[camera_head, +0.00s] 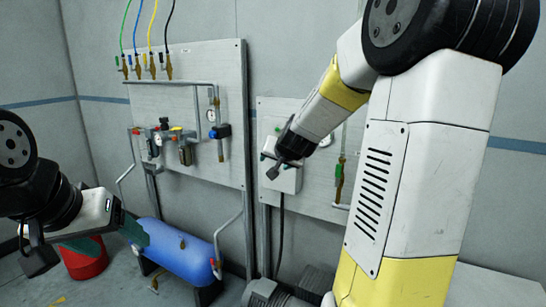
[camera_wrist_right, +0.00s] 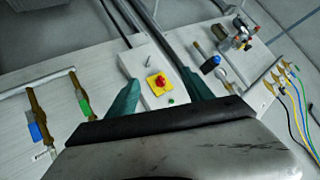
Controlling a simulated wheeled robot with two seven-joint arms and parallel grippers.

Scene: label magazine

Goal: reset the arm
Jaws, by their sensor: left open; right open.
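My right gripper (camera_head: 280,160) is in front of a small white switch box (camera_head: 287,181) on the right wall panel, partly hiding it. In the right wrist view its teal fingers (camera_wrist_right: 159,80) are apart, one on each side of the box (camera_wrist_right: 150,62), with nothing held between them. A red button (camera_wrist_right: 160,81) on a yellow plate shows there, with a small green button below it. I cannot tell whether the fingers touch the box. My left gripper (camera_head: 116,238) is low at the left, open and empty, in front of the blue tank.
A left wall panel (camera_head: 210,90) carries gauges, valves and coloured hoses. Below it are a blue tank (camera_head: 180,252) and a red bucket (camera_head: 84,260). Pipes with green and blue valves (camera_wrist_right: 83,105) lie beside the switch box. A grey motor (camera_head: 275,292) stands low in the middle.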

